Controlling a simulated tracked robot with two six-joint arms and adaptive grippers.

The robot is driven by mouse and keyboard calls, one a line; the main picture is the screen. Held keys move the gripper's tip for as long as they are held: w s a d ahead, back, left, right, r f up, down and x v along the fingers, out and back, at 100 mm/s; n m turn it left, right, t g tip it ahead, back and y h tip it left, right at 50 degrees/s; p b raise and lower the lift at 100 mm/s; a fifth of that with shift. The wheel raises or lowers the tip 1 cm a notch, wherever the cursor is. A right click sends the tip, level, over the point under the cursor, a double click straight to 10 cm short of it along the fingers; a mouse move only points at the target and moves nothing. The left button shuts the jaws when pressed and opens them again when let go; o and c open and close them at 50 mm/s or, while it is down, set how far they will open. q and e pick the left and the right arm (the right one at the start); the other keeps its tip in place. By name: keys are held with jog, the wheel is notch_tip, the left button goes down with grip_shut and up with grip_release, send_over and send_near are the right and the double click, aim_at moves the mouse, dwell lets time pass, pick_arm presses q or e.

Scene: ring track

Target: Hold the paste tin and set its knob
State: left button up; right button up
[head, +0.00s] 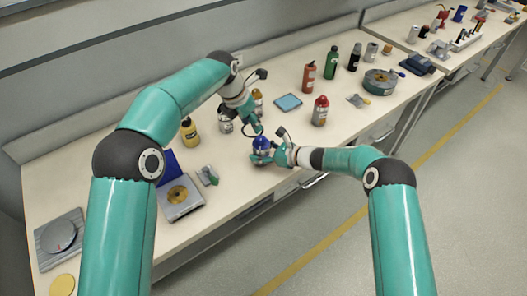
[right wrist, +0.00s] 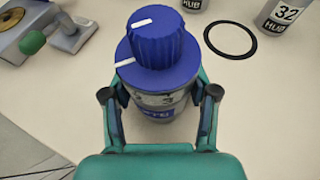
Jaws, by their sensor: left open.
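The paste tin (right wrist: 155,112) is a grey can with partly hidden lettering and a blue top, upright on the bench near its front edge. Its ribbed blue knob (right wrist: 165,45) has a white line on top; a second white line on the blue rim below sits at the left, not lined up with it. The knob also shows in the head view (head: 261,142). My right gripper (head: 266,157) comes from the right, its fingers closed on both sides of the tin. My left gripper (head: 257,128) is open just above the knob, pointing down; the gap to it is unclear.
A grey device with a brass disc (head: 181,197) and a green-handled tool (head: 208,175) lie left. A black ring (right wrist: 230,38) lies behind the tin.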

jog(key=c, duration=0.5)
pick_arm(q)
jog(key=shift+o, duration=1.4)
pick_arm(e)
jog(key=shift+o, duration=0.2)
pick_arm(q)
jog(key=s+a+f+m+y, duration=0.1)
jog(key=a+f+m+y, duration=0.45)
jog(key=m, duration=1.05)
pick_arm(e)
jog(key=shift+s, duration=0.1)
pick_arm(q)
jog(key=n+t+h, duration=0.1)
jog(key=n+t, duration=1)
jog(key=n, duration=1.5)
send_near(261, 139)
jog(key=x, duration=1)
jog(key=shift+w+f, duration=0.15)
jog(key=shift+w, duration=0.1)
